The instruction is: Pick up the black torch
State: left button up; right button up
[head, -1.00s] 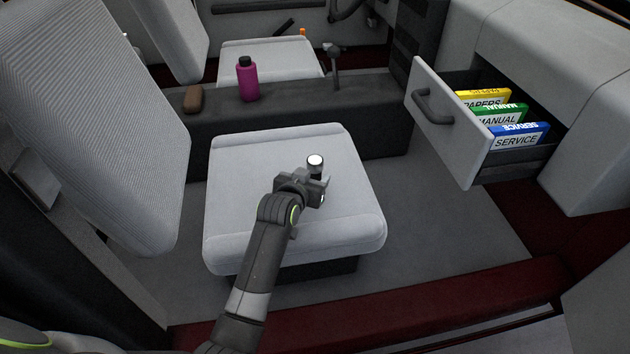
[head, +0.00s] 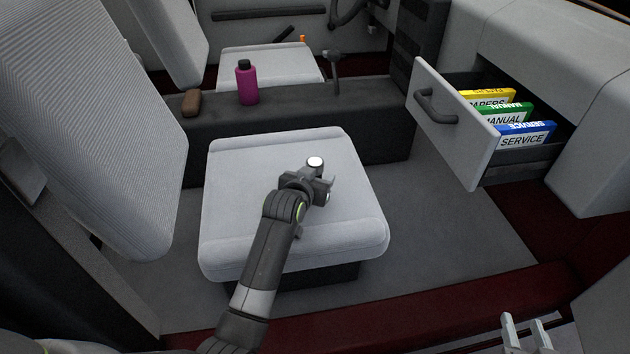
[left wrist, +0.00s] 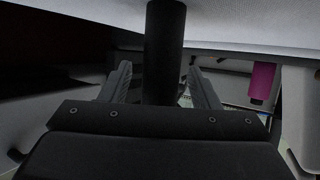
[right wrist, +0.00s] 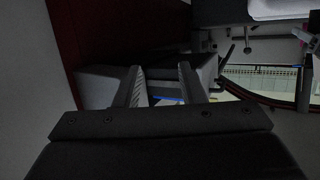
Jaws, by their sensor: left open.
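The black torch (head: 315,165) stands upright on the grey seat (head: 240,190), its round white lens facing up; my gripper hides part of its body in the head view. My left gripper (head: 325,188) is open at the torch. In the left wrist view the torch's dark barrel (left wrist: 164,40) shows between the two spread fingers, with gaps on both sides. My right gripper (head: 527,332) is at the bottom right of the head view, away from the seat. Its fingers are apart and empty in the right wrist view (right wrist: 158,85).
An open drawer (head: 455,130) with several folders juts out at the right. A magenta bottle (head: 247,85), a brown object (head: 191,103) and a lever (head: 334,70) are on the dark console (head: 290,120) behind the seat. The seat top around the torch is clear.

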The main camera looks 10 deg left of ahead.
pick_arm(q)
jog(key=shift+w+f+b, duration=0.25)
jog(key=shift+w+b, duration=0.25)
jog(key=shift+b, duration=0.15)
pick_arm(e)
notch_tip(320, 180, up, 10)
jog(key=w+n+t, duration=0.1)
jog(key=t, duration=0.5)
pick_arm(q)
jog(key=shift+c, duration=0.5)
pick_arm(e)
jog(key=shift+w, duration=0.1)
pick_arm(q)
jog(key=c, duration=1.1)
pick_arm(e)
jog(key=shift+f, duration=0.1)
pick_arm(q)
jog(key=shift+o, duration=0.2)
jog(key=shift+r, duration=0.1)
